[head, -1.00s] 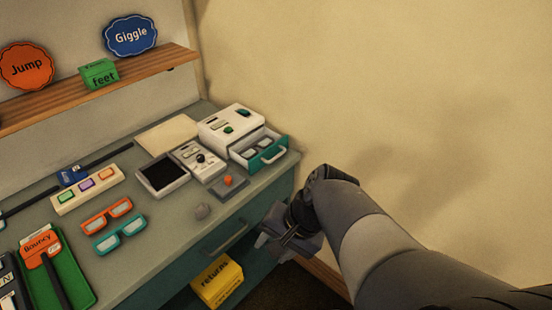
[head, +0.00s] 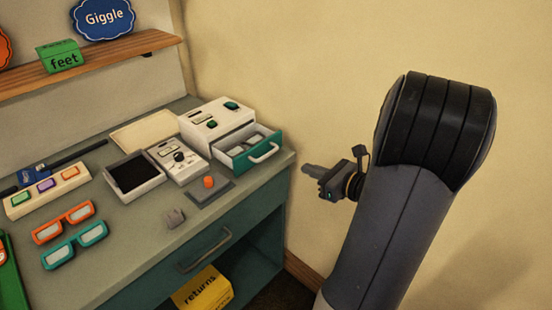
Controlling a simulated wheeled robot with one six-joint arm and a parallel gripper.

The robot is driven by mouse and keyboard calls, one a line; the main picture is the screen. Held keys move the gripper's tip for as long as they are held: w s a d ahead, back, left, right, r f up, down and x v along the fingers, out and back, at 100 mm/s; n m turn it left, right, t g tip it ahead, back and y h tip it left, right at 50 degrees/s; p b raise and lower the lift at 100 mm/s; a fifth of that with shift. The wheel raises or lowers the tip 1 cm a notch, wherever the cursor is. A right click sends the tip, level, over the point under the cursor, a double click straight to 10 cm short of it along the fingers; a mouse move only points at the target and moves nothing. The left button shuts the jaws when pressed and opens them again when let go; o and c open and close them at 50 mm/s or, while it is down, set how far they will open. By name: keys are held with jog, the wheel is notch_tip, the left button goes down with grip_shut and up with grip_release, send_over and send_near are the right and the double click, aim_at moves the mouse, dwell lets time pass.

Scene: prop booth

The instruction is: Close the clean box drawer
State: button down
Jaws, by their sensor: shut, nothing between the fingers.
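The clean box (head: 203,124) is a white box at the back right of the counter. Its teal-fronted drawer (head: 262,155) is pulled out toward the front right, with a white handle on its face. Glasses show inside the drawer. My gripper (head: 308,169) is to the right of the drawer, beyond the counter's right end, pointing left. It is shut and empty, apart from the handle in the picture.
On the counter (head: 140,238) are a dark tray (head: 135,176), a white control device (head: 177,160), an orange button on a grey plate (head: 209,182), a small grey block (head: 175,217) and two pairs of glasses (head: 63,222). A wall stands behind my gripper. The counter front has a handle (head: 205,251).

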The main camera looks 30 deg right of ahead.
send_near(249, 147)
jog(key=shift+p+v, duration=0.45)
jog(key=shift+v, duration=0.5)
jog(key=shift+a, duration=0.15)
jog(key=shift+w+a+f, duration=0.1)
jog(key=shift+w, duration=0.1)
jog(key=b+x, duration=0.1)
jog(key=x, duration=0.2)
jog(key=r+b+x, duration=0.1)
jog(key=x, duration=0.3)
jog(key=r+b+x, duration=0.1)
jog(key=x, duration=0.2)
jog(key=shift+w+a, duration=0.15)
jog(key=shift+w, duration=0.35)
jog(key=shift+w+r, duration=0.1)
jog(key=shift+r, duration=0.15)
jog(key=shift+r, duration=0.1)
